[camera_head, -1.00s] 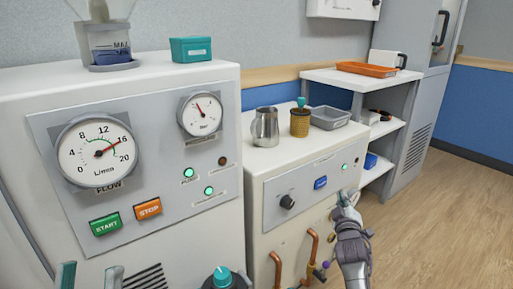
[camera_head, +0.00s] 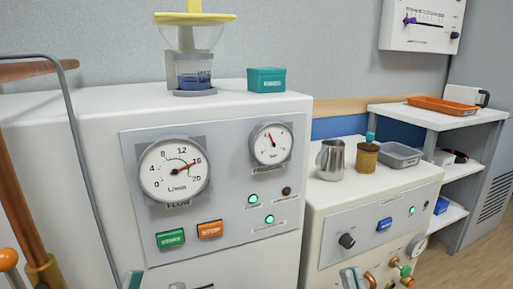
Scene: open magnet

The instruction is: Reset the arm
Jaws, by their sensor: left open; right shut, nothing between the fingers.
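My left gripper (camera_head: 155,283) shows only as two separated teal fingertips at the bottom edge, in front of the large machine's lower front; it is open, with nothing seen between the tips. My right gripper (camera_head: 354,279) shows at the bottom edge with its fingers together, shut and empty. It is in front of the lower part of the smaller machine (camera_head: 330,225), below its blue button (camera_head: 384,225) and black knob (camera_head: 346,241). The rest of both arms is out of view.
The large machine (camera_head: 135,232) has a flow gauge (camera_head: 174,170), green START (camera_head: 170,240) and orange STOP (camera_head: 210,230) buttons. A metal pitcher (camera_head: 330,160) stands on the smaller machine.

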